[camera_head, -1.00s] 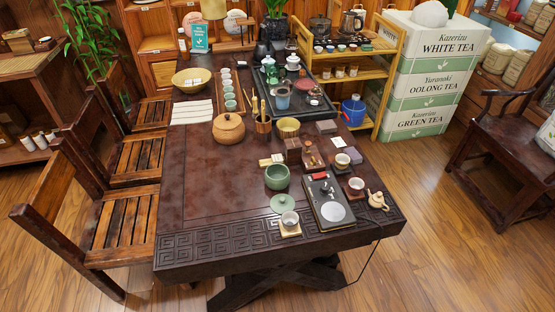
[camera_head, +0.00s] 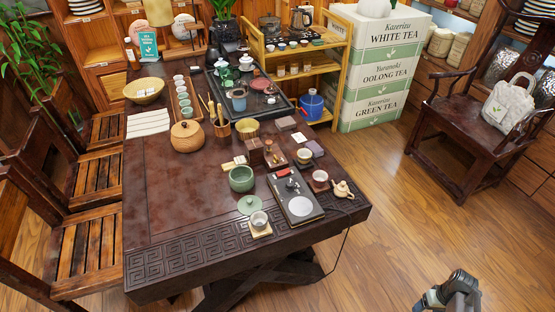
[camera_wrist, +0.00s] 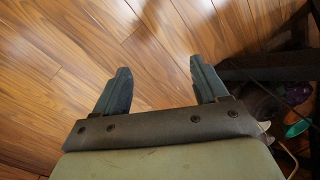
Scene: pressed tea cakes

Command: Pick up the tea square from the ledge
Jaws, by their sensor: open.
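My gripper (camera_wrist: 157,78) is open and empty in the wrist view, its two dark fingers apart over bare wood floor. In the head view part of my arm (camera_head: 455,290) shows at the lower right, over the floor and clear of the table. Several small brown or dark square pieces lie on the dark table (camera_head: 170,200): a brown block (camera_head: 255,151) at the middle, a flat dark square (camera_head: 286,123) behind it, and a purplish square (camera_head: 316,148) to the right. I cannot tell which is the tea square, nor pick out the ledge.
A green bowl (camera_head: 241,178), a black tray with a white disc (camera_head: 297,199), small cups and a tan teapot (camera_head: 343,189) crowd the table's right front. A shelf (camera_head: 300,55) and tea boxes (camera_head: 378,75) stand behind. A chair (camera_head: 458,115) holds a bag. The floor at right is open.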

